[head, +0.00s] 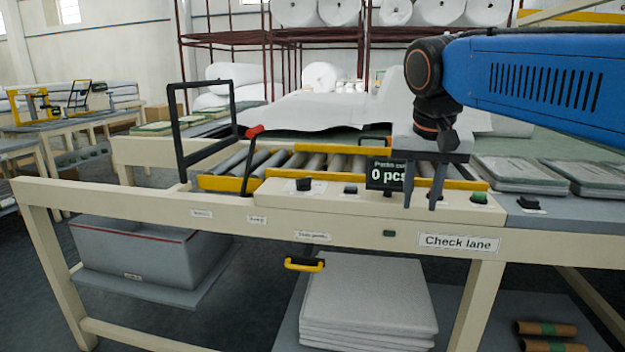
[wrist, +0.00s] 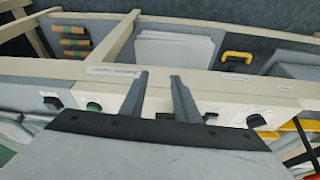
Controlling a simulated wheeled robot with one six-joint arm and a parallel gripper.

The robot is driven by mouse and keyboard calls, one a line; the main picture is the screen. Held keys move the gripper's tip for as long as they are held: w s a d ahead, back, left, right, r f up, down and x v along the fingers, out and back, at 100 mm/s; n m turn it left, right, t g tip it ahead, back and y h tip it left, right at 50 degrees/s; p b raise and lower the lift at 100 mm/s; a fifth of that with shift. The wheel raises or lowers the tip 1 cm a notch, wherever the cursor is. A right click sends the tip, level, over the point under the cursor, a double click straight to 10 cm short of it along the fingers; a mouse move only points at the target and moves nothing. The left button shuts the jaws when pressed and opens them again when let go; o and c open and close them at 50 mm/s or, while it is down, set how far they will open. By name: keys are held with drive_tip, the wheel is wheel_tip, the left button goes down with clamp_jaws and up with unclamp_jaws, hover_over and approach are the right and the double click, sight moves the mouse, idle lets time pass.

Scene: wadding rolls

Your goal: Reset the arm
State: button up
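My gripper (head: 422,200) hangs pointing down from the blue arm, at the right of the head view, in front of the bench's control strip. Its two grey fingers stand apart with nothing between them. The wrist view also shows the gripper (wrist: 160,82) with a gap between the fingers, over the cream control panel. In the head view the fingers overlap the front of the check lane bench (head: 350,200) near the dark "0 pcs" display (head: 383,174). I cannot tell whether the fingertips touch the panel.
A roller conveyor (head: 310,162) with yellow rails and a black frame (head: 205,125) is on the bench. Packed grey pads (head: 520,172) lie at right. Below are a grey bin (head: 135,250), stacked white sheets (head: 367,290) and brown rolls (head: 545,328).

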drive_tip(key=s+d+f+n, duration=0.1)
drive_tip(key=s+d+f, duration=0.3)
drive_tip(key=s+f, duration=0.5)
drive_tip(key=s+d+f+n+t+y, duration=0.1)
drive_tip(key=s+d+f+n, duration=0.1)
drive_tip(key=s+f, duration=0.8)
wheel_tip(320, 180, down, 5)
drive_tip(key=shift+d+r, duration=0.2)
drive_tip(key=shift+d, duration=0.65)
drive_tip(key=shift+c, duration=0.2)
